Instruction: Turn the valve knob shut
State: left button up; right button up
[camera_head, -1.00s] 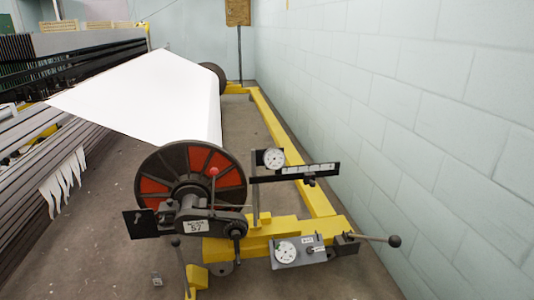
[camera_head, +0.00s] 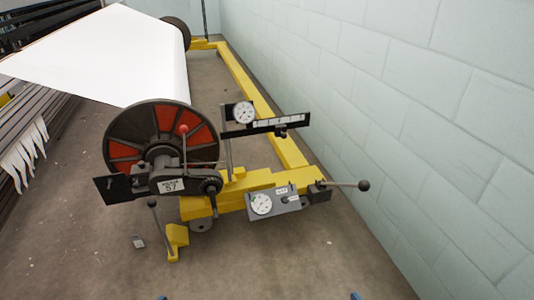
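A grey panel (camera_head: 285,207) with a round white dial gauge (camera_head: 261,204) is fixed to the yellow frame, right of centre. A small dark part (camera_head: 293,199) beside the gauge may be the valve knob; it is too small to tell its setting. Another small dark knob (camera_head: 281,133) hangs under the scale bar above. At the bottom edge, a small blue tip shows on the left (camera_head: 162,297) and another on the right (camera_head: 355,296). They look like tips of my two grippers, apart from the machine; the rest is out of frame.
The yellow frame (camera_head: 245,83) carries a white warp roll (camera_head: 120,55) with a red and black end disc (camera_head: 160,138). A red-knobbed lever (camera_head: 183,130) and a black-ball handle (camera_head: 363,186) stick out. A block wall (camera_head: 430,130) stands right. The near floor (camera_head: 290,262) is mostly clear.

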aim_at(285, 199)
jog(key=i+l+z, duration=0.15)
jog(key=i+l, duration=0.15)
jog(key=i, duration=0.15)
jog(key=i+l+z, duration=0.15)
jog(key=i, duration=0.3)
jog(key=i+l+z, duration=0.1)
jog(key=i, duration=0.4)
jog(key=i+l+z, duration=0.15)
jog(key=i, duration=0.35)
jog(key=l, duration=0.1)
